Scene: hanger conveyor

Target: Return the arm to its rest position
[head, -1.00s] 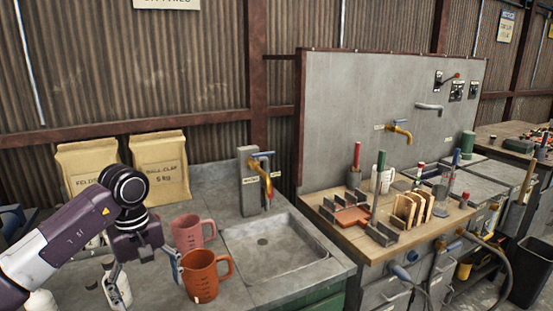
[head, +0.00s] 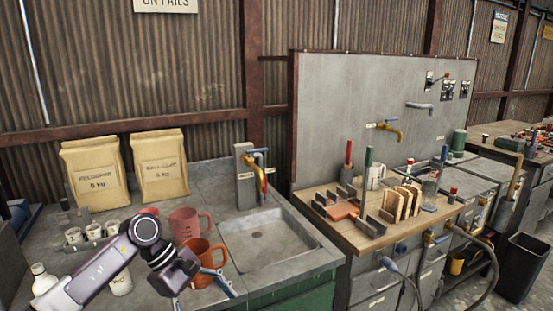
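My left arm comes in from the lower left, low over the grey counter (head: 290,262). Its gripper (head: 203,296) points down at the lower edge of the view. Its fingers look spread, with nothing visible between them, though their tips are partly cut off. It is in front of the orange jug (head: 197,252) and covers part of it; I cannot tell whether they touch. A pink jug (head: 187,222) stands just behind the orange one. My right gripper is not in view.
A sink (head: 265,243) with a brass tap (head: 262,178) is right of the jugs. Two paper bags (head: 92,172) (head: 160,166) stand at the back. Several white cups (head: 93,231) and a white bottle (head: 42,280) are near my arm. A wooden bench (head: 345,236) with racks stands right.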

